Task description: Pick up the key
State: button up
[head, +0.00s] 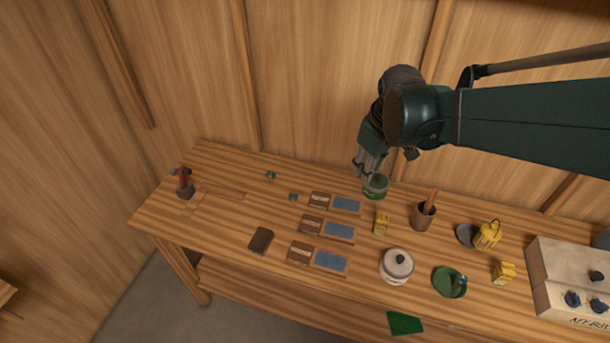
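No key can be made out with certainty. A pale box (568,262) at the right end of the workbench has lettering on its front that seems to read "key box", with several dark blue knob-like or key-like pieces (572,299) on it. Two small teal items, one farther back (271,176) and one nearer (293,197), lie on the left half of the bench, too small to identify. My gripper (364,170) points down at the back of the bench, just above or beside a green tin (376,188). Its fingers look close together, but the gap and any contents cannot be made out.
The wooden workbench (225,235) also holds a red-handled tool (185,183), brown-and-blue cards (339,231), a brown wallet-like item (261,240), a lidded white pot (397,266), a brown cup (423,215), a yellow lantern (487,235) and a green dish (449,282). The left front is clear.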

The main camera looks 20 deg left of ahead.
jog(key=w+a+f+n+g, duration=0.1)
jog(key=w+a+f+n, duration=0.1)
jog(key=a+f, duration=0.3)
jog(key=w+a+f+n, duration=0.2)
jog(key=a, duration=0.6)
jog(key=n+g+h+p, duration=0.1)
jog(key=n+g, duration=0.1)
jog(key=n, duration=0.1)
send_over(293, 195)
jog(key=f, duration=1)
jog(key=shift+d, duration=0.25)
jog(key=shift+a+f+n, duration=0.15)
jog(key=shift+n, duration=0.15)
jog(key=shift+f, duration=0.1)
jog(key=shift+f, duration=1.2)
jog(key=shift+w+f+p, duration=0.1)
jog(key=shift+f+p, duration=0.2)
jog(key=shift+f, duration=2.3)
